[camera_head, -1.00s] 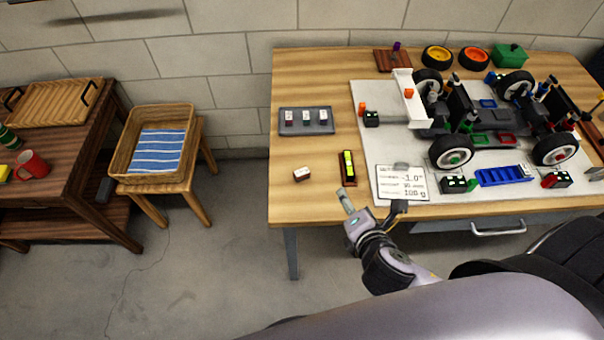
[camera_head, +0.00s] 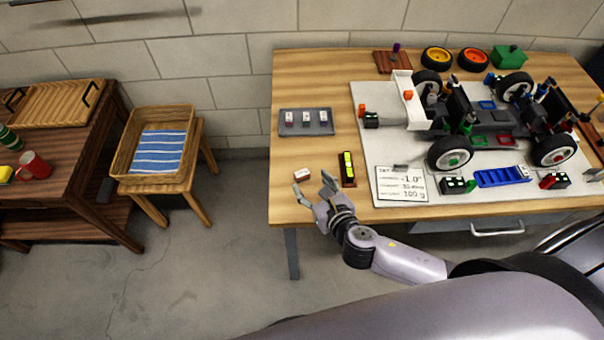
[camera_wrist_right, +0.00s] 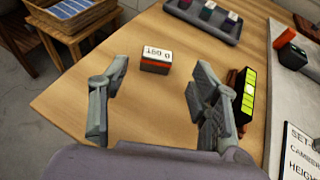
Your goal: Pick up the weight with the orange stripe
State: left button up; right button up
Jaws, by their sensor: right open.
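The small weight (camera_head: 302,175) lies alone on the wooden table near its front left corner. In the right wrist view the weight (camera_wrist_right: 155,62) has a white labelled top and a dark body with an orange-red stripe. My right gripper (camera_head: 311,180) is open and empty at the table's front edge, just on the near side of the weight. In the wrist view the weight lies ahead, between the lines of the two spread fingers (camera_wrist_right: 160,75), apart from both. My left gripper is not in view.
A level with a yellow vial (camera_head: 347,168) lies just right of my right gripper. A grey tray (camera_head: 286,128) with several small weights is behind. A printed card (camera_head: 402,184) and the car (camera_head: 470,125) on a pale mat (camera_head: 362,100) are to the right.

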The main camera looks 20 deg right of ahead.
aim_at(303, 174)
jog(key=shift+a+r+x, duration=0.1)
jog(key=shift+x, duration=1.4)
jog(key=shift+a+r+x, duration=0.1)
jog(key=shift+x, duration=1.45)
jog(key=shift+c, duration=0.2)
jog(key=shift+r, duration=0.1)
grip_shut()
